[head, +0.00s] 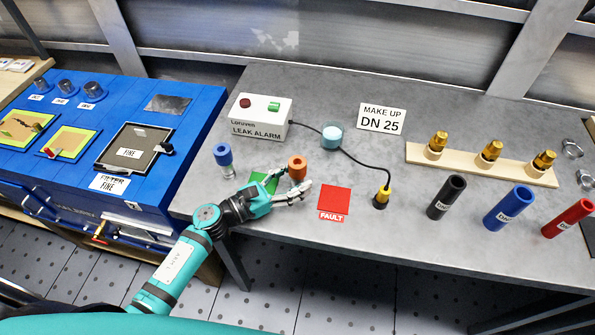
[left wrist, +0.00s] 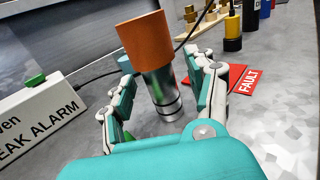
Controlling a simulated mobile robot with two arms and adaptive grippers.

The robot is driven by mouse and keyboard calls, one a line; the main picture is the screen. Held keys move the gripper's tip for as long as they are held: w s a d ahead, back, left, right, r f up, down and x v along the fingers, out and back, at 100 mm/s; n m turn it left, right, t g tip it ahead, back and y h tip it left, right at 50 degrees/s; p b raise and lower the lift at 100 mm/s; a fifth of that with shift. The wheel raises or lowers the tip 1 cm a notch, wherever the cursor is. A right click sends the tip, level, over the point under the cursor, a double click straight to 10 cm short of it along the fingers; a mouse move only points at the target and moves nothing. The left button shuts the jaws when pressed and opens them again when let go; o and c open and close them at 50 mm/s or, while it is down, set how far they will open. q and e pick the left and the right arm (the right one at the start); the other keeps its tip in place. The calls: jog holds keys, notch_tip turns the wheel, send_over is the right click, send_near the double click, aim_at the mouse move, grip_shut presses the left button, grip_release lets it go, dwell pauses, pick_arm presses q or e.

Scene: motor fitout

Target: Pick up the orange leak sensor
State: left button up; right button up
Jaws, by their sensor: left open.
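The orange leak sensor (head: 297,168) stands upright on the grey bench, between the green mat and the red FAULT mat. In the left wrist view it shows an orange cap (left wrist: 147,42) on a silver, shiny lower body. My left gripper (head: 290,188) is open and low over the bench at the sensor. In the left wrist view the open fingers (left wrist: 163,92) stand on either side of the silver body, with visible gaps. The sensor's lower part is hidden by the gripper in the head view. My right gripper is not in view.
A blue-capped sensor (head: 223,156) stands left of the green mat (head: 262,181). The leak alarm box (head: 262,115) is behind, its cable running to a yellow-black plug (head: 381,198). The red FAULT mat (head: 334,200) lies just right. Black, blue and red sleeves stand farther right.

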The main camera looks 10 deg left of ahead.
aim_at(290, 173)
pick_arm(q)
jog(key=shift+c, duration=0.3)
jog(key=c, duration=0.5)
grip_shut()
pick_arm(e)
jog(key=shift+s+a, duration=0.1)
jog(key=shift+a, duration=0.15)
pick_arm(q)
jog(key=shift+r, duration=0.1)
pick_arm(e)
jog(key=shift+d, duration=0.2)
pick_arm(q)
jog(key=shift+r, duration=0.5)
notch_tip(290, 173, up, 2)
jog(key=shift+r, duration=0.1)
jog(key=s+d+r+b, duration=0.1)
jog(key=s+d+b, duration=0.2)
jog(key=s, duration=1.2)
jog(key=shift+s+d+r, duration=0.15)
jog(key=shift+s+r, duration=0.2)
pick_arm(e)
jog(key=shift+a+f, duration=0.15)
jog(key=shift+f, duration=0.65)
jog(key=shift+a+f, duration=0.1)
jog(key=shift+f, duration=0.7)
